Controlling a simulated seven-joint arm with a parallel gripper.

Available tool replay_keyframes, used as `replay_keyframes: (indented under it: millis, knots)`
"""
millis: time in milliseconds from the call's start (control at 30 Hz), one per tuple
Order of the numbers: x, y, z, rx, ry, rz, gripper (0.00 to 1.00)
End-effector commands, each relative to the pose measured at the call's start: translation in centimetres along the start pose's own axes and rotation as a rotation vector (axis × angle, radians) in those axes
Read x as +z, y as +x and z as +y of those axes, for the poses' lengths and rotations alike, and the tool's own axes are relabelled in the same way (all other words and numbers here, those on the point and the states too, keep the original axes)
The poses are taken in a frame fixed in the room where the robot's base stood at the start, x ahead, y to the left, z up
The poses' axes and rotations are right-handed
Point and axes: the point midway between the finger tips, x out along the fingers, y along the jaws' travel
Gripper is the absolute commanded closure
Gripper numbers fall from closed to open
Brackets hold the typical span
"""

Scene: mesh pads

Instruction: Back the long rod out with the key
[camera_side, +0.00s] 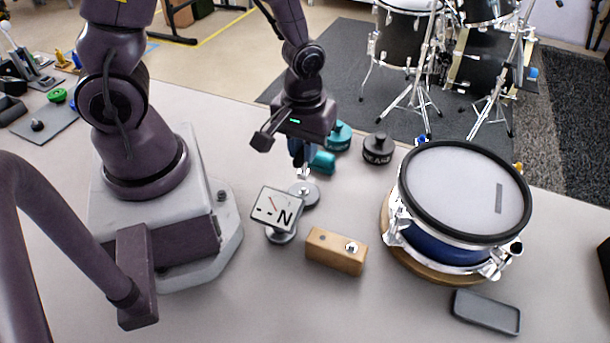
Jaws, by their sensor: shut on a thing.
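My gripper (302,163) points down above a small round grey stand (304,196), left of the drum. It is shut on a small silver piece (303,173), which looks like the key; the fingers hide most of it. The drum (455,210) has a pale mesh head, a black hoop and a blue shell, with chrome lugs and rods around its edge. A blue marker (422,139) and a yellow marker (519,167) show at its far rim. I cannot tell which rod is the long one. My gripper is well apart from the drum.
A dial marked N (277,208) stands left of a wooden block (335,253) with a silver piece in it. Teal (339,134) and black (378,149) weights stand behind. A grey tray (486,312) lies at front right. The front middle table is clear.

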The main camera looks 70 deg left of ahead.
Motion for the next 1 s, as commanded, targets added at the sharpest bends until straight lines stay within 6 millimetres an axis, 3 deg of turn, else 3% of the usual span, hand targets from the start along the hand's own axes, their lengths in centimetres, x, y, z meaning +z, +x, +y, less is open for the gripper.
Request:
replay_keyframes:
  millis: [200, 667, 867, 1000]
  knots:
    - [-0.1, -1.6, 0.0, 0.001, 0.0, 0.002, 1.0]
    - [0.8, -1.6, 0.9, 0.0, 0.047, 0.001, 1.0]
    - [1.1, -3.4, 7.2, 0.006, 0.269, 0.005, 1.0]
    - [2.4, -6.0, 12.7, 0.006, 0.622, 0.005, 1.0]
